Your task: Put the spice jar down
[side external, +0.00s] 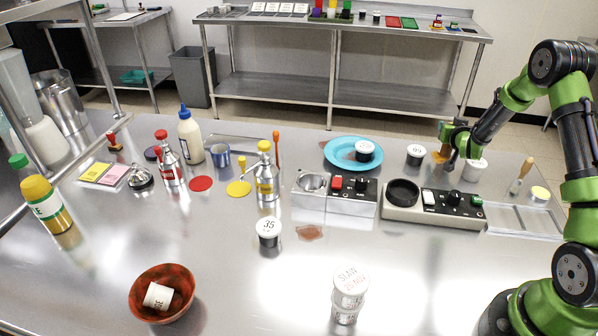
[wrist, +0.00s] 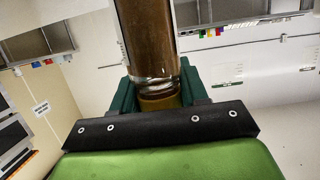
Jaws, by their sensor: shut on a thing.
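The spice jar (wrist: 150,40) is a clear cylinder with brown contents and a yellowish-brown end, seen large in the wrist view. My gripper (wrist: 157,97) is shut on that yellowish end, with green pads on both sides of it. In the side external view my gripper (side external: 447,148) is at the right, above the far part of the steel counter. A small orange-brown piece of the jar (side external: 440,156) shows beside the fingers. The rest is hidden by my gripper, and I cannot tell whether the jar touches the counter.
A white-lidded cup (side external: 475,169) and a tub marked with digits (side external: 415,154) stand close to my gripper. A blue plate (side external: 340,142) holding a tub lies to the left. A control box (side external: 400,212) is in front. The counter's front middle (side external: 240,290) has free room.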

